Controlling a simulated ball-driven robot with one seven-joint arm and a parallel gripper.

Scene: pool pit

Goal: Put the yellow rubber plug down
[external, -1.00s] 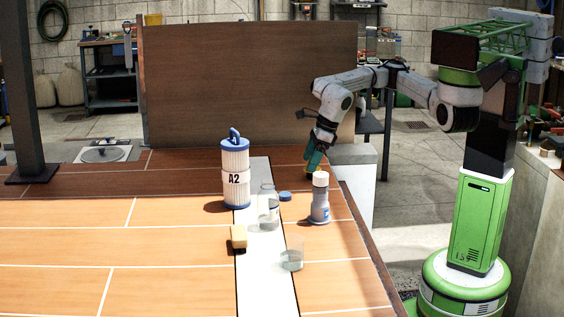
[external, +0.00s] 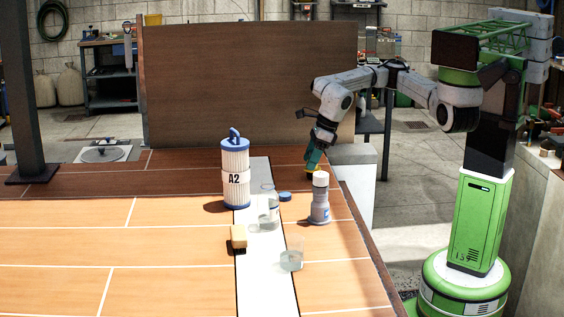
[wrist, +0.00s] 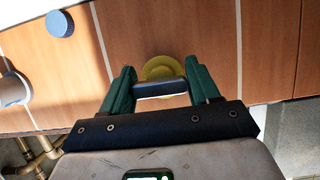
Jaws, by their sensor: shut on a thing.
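The yellow rubber plug (wrist: 158,66) is a round yellow disc in the wrist view, with a dark bar across it between my fingers. My gripper (wrist: 160,88) has its green fingers on the two ends of this bar and is shut on the plug. In the external view my gripper (external: 312,163) points down at the far right of the deck, behind the white bottle. Only a small bit of the yellow plug (external: 312,169) shows under the fingertips. It is at or just above the deck; I cannot tell whether it touches.
A white bottle (external: 319,205) stands just in front of my gripper. The deck's right edge is close.

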